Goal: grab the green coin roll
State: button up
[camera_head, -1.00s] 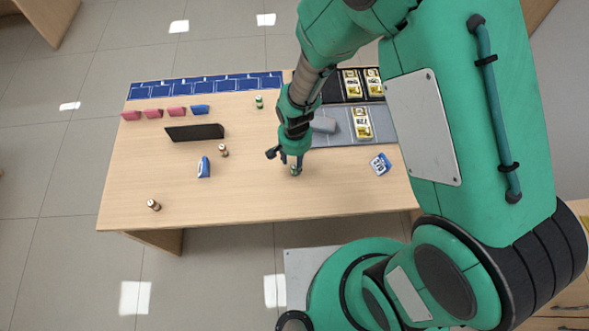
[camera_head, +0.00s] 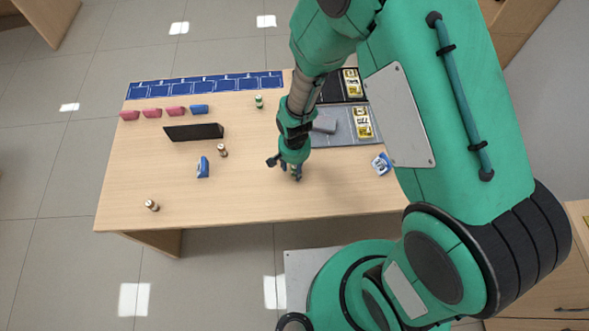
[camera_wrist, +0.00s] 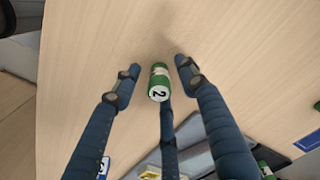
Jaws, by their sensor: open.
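A green coin roll (camera_wrist: 158,85) with a white end marked 2 stands on the wooden table in the wrist view. My gripper (camera_wrist: 156,72) is open around it, with a blue finger on each side and a third below; gaps show on the left and right. In the head view my gripper (camera_head: 285,168) is low over the right-middle of the table and mostly hides this roll. Another green coin roll (camera_head: 259,101) stands farther back, near the blue mat.
A black panel (camera_head: 194,132), a blue bundle (camera_head: 203,167) and brown rolls (camera_head: 222,150) (camera_head: 152,205) are on the left. Grey and black trays (camera_head: 340,140) with yellow bundles lie behind right. A blue-white bundle (camera_head: 382,163) lies right. The front middle is clear.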

grip_shut()
dwell(0.4)
jog(key=shift+r+p, duration=0.3)
jog(key=shift+r, duration=0.55)
notch_tip(320, 180, up, 2)
jog(key=shift+s+r+p, duration=0.1)
jog(key=shift+s+p, duration=0.05)
jog(key=shift+p, duration=0.2)
jog(key=s+d, duration=0.1)
jog(key=s, duration=0.4)
jog(key=s+d+p, duration=0.1)
jog(key=s+d, duration=0.1)
jog(key=s, duration=0.3)
jog(key=s+d+r, duration=0.1)
jog(key=s+d, duration=0.1)
jog(key=s, duration=0.2)
jog(key=shift+s+d+p, duration=0.2)
jog(key=shift+s+p, duration=0.15)
jog(key=shift+s, duration=0.05)
